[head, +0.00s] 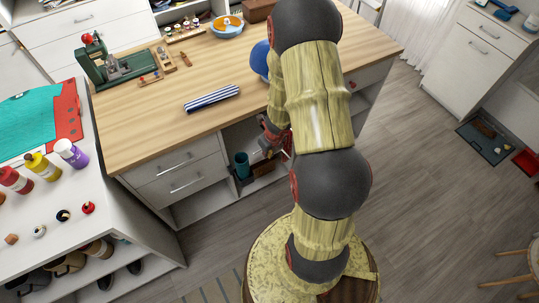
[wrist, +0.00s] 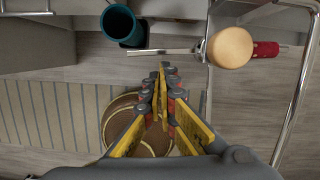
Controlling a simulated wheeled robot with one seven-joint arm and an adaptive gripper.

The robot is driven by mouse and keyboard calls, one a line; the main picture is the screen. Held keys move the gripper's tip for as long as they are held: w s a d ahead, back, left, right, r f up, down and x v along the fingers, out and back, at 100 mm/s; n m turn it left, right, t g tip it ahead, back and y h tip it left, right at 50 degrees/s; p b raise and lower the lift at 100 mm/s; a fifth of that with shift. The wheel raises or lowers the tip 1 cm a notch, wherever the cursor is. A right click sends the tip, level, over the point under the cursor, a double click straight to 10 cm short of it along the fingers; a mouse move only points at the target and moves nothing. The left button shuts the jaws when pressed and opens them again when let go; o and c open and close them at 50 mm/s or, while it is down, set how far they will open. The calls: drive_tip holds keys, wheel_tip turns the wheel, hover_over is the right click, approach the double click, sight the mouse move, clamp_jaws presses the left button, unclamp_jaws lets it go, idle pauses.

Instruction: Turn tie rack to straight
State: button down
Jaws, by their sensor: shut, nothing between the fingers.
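No part is clearly recognisable as the tie rack. A bent chrome tube (wrist: 298,85) runs down the right side of the wrist view and may be part of it, but I cannot tell. Near it is a tan round-ended piece (wrist: 231,47), with a thin metal rod to its left and a red part (wrist: 265,49) to its right. My gripper (wrist: 163,67) is shut and empty, below and left of the tan piece and apart from it. In the head view my arm hides much of the cubby area around the gripper.
A teal cup (wrist: 118,23) stands near the gripper; it also shows in the counter's open cubby (head: 242,165). The wooden countertop (head: 150,120) holds a striped blue cloth (head: 211,98) and a green machine (head: 105,65).

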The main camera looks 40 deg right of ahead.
drive_tip(key=shift+w, duration=0.15)
drive_tip(key=shift+w+m+p, duration=0.45)
drive_tip(key=shift+w+m, duration=0.15)
drive_tip(key=shift+w, duration=0.1)
